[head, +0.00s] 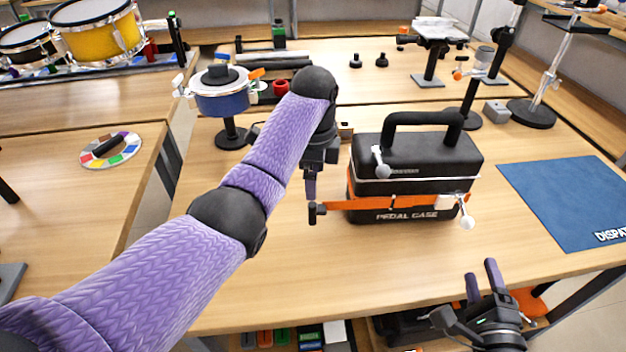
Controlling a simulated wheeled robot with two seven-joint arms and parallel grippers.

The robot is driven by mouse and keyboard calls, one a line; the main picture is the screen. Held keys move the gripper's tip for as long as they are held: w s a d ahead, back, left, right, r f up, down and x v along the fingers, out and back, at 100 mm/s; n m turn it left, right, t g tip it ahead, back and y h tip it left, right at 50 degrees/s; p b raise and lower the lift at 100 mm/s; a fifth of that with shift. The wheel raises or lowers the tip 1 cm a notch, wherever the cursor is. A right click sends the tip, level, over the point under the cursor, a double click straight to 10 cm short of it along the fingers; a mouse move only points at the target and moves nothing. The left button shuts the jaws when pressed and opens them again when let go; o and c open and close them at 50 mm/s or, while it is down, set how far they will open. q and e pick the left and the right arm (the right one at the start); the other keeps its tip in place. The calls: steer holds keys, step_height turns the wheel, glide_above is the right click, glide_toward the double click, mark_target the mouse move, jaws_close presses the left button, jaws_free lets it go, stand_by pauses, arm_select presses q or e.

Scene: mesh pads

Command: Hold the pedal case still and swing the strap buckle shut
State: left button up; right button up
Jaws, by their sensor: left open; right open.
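The black pedal case (425,156) stands upright on the bench, with a handle on top and "PEDAL CASE" on its front. An orange strap (390,202) runs across the front and sticks out past the left side to a dark end piece (315,212). A pale lever with a white knob (467,216) sits at the right front; I cannot tell whether it is the buckle. Another white-knobbed lever (380,160) is on the upper front. My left gripper (311,190) is open, pointing down just left of the case. My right gripper (482,277) is open, low at the bench's front edge, apart from the case.
A blue mat (570,203) lies right of the case. A blue drum-like pad on a stand (222,98) is behind my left arm. Black stands (532,112) are at the back right. The bench in front of the case is clear.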

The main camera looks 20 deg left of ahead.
mark_target(313, 211)
arm_select(q)
step_height(313, 211, down, 10)
steer(key=shift+r, duration=0.2)
jaws_close()
stand_by(0.8)
stand_by(0.5)
steer(key=c, duration=0.7)
jaws_free()
jaws_close()
steer(key=shift+s, duration=0.1)
stand_by(0.6)
